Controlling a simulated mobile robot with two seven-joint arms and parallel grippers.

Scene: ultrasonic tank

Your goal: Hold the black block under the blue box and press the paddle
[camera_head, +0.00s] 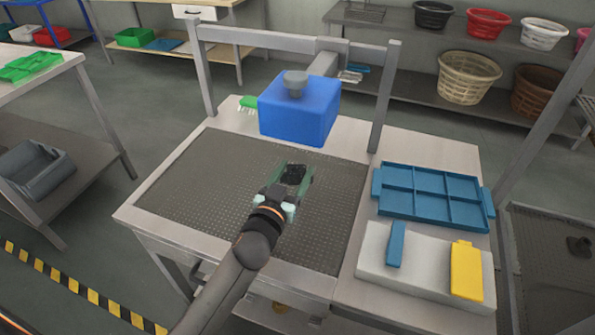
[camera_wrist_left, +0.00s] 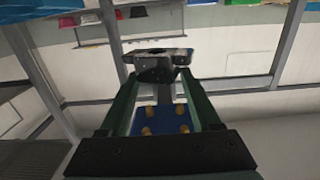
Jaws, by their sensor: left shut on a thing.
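The black block (camera_head: 294,173) is held between the green fingers of my left gripper (camera_head: 293,182), over the perforated dark mat. In the left wrist view the black block (camera_wrist_left: 160,66) sits at the fingertips of my left gripper (camera_wrist_left: 162,75). The blue box (camera_head: 300,112) hangs from the grey frame, behind and above the block. Its blue face with several brass-coloured studs shows between the fingers in the left wrist view (camera_wrist_left: 165,128). A blue paddle (camera_head: 396,244) and a yellow paddle (camera_head: 466,271) sit on a white base at the right. My right gripper is out of view.
The grey frame's posts (camera_head: 384,97) stand either side of the blue box. A blue divided tray (camera_head: 432,193) lies behind the white base (camera_head: 425,278). A green brush (camera_head: 248,103) lies at the table's back. Most of the perforated mat (camera_head: 210,190) is clear.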

